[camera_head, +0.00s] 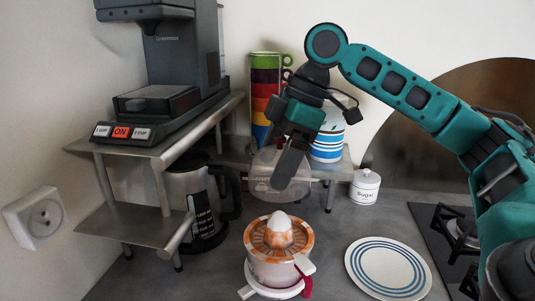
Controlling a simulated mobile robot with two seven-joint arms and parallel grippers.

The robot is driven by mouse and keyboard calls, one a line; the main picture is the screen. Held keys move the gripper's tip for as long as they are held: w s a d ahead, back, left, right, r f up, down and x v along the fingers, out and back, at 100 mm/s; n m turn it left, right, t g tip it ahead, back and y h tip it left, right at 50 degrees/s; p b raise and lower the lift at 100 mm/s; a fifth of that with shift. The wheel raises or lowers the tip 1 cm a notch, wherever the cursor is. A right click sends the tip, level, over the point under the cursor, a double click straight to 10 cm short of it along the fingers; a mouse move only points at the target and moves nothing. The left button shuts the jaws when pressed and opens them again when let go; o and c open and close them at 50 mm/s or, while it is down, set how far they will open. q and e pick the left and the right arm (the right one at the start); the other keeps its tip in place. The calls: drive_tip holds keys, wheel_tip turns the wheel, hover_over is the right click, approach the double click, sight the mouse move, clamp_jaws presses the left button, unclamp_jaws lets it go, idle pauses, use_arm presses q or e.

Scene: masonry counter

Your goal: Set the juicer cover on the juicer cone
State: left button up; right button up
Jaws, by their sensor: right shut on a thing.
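The juicer (272,268) stands on the counter at the lower middle, with an orange and white body and a red handle at its right. Its pale juicer cone (280,230) points up, uncovered. My right gripper (287,178) is shut on the clear juicer cover (262,172). The dark finger hides part of the cover, and the exact grip point is hard to see. My left gripper is not in view.
A metal shelf (160,150) carries a coffee machine (172,60), with a kettle (190,205) below. Stacked colourful cups (264,90) and striped blue-white crockery (327,147) stand behind. A sugar jar (364,188), a plate (388,268) and a stove (455,235) are at right.

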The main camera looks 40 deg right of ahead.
sight(277, 213)
drive_tip(key=shift+s+f+b, duration=0.2)
drive_tip(key=shift+f+b, duration=0.35)
drive_tip(key=shift+f, duration=0.1)
wheel_tip(277, 213, down, 3)
drive_tip(key=b, duration=0.3)
drive_tip(key=shift+w, duration=0.1)
drive_tip(key=shift+f+b, duration=0.9)
drive_tip(key=shift+f, duration=0.8)
drive_tip(key=shift+f+b, duration=0.5)
drive_tip(key=shift+f, duration=1.05)
drive_tip(key=shift+r+p, duration=0.1)
drive_tip(key=shift+p, duration=0.35)
drive_tip(key=shift+f, duration=0.35)
drive_tip(key=o, duration=0.8)
drive_tip(key=shift+c, duration=0.2)
